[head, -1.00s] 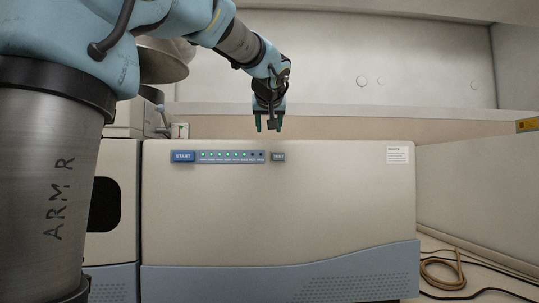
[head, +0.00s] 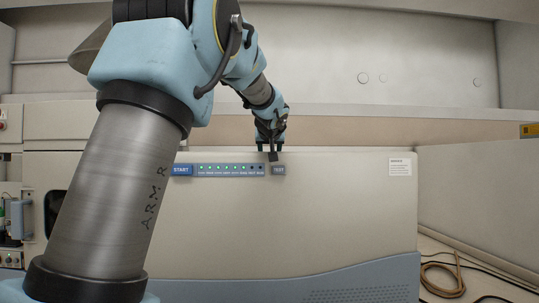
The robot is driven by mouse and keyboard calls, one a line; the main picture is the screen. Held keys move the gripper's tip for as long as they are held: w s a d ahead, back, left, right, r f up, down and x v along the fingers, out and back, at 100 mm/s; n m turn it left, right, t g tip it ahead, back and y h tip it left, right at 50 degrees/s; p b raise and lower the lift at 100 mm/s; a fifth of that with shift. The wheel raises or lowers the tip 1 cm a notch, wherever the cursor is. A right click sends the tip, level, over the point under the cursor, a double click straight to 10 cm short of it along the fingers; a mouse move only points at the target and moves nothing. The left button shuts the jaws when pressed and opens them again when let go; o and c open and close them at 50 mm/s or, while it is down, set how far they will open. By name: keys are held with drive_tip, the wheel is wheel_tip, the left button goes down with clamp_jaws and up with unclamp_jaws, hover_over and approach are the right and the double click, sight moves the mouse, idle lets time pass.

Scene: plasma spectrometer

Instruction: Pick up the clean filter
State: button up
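I do not make out a clean filter in the head view. My gripper (head: 270,149) is small and far off, pointing down at the top edge of the large beige spectrometer (head: 330,220). Nothing is clearly held. What lies behind the spectrometer's top edge, under the fingers, is hidden.
The spectrometer's front has a START button (head: 181,170), a row of lights and a TEST button (head: 279,170). Coiled tan and black cables (head: 443,277) lie at the lower right. A pale wall closes the back. My arm hides part of the left side.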

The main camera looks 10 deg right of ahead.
drive_tip(key=shift+w+d+f, duration=0.1)
drive_tip(key=shift+w+f, duration=0.15)
drive_tip(key=shift+w, duration=0.3)
drive_tip(key=shift+c, duration=0.3)
clamp_jaws()
